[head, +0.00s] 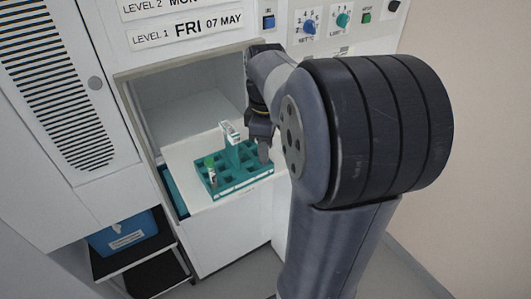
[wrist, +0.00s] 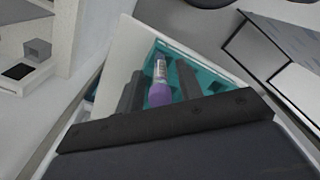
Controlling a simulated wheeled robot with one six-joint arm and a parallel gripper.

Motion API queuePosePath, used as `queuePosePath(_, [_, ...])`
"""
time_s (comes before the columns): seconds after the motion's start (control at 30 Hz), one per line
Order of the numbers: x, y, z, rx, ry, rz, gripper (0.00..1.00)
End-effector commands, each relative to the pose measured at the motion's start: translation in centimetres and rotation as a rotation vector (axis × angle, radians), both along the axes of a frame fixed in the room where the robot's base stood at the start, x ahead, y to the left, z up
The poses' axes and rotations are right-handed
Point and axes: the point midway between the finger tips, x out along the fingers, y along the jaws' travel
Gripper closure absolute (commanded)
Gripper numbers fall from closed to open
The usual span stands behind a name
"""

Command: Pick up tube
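A teal rack (head: 232,187) with square slots lies on a white shelf in the head view; part of it also shows in the wrist view (wrist: 212,76). A tube with a purple cap (wrist: 160,94) and a pale label shows in the wrist view, between the two dark fingers of my gripper (wrist: 161,88). A narrow gap seems to show on each side of the tube, so the fingers look open around it. In the head view my gripper (head: 262,145) is over the rack's right back part, and the purple cap is hidden there.
A white-labelled piece (head: 229,132) stands up at the back of the rack. The shelf sits in a recess with white side walls. Control knobs (head: 309,25) are on the panel above. A blue bin (head: 125,236) stands lower left.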

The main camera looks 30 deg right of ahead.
Motion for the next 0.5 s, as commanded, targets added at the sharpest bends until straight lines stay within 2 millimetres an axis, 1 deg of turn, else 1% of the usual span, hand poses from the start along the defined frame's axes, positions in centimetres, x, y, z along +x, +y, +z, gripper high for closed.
queuePosePath(0.03, [0.00,0.00,0.01,0.000,0.000,0.000,0.69])
queuePosePath(0.33, [0.00,0.00,0.01,0.000,0.000,0.000,0.94])
queuePosePath(0.5, [0.01,-0.01,0.02,0.000,0.000,0.000,0.95])
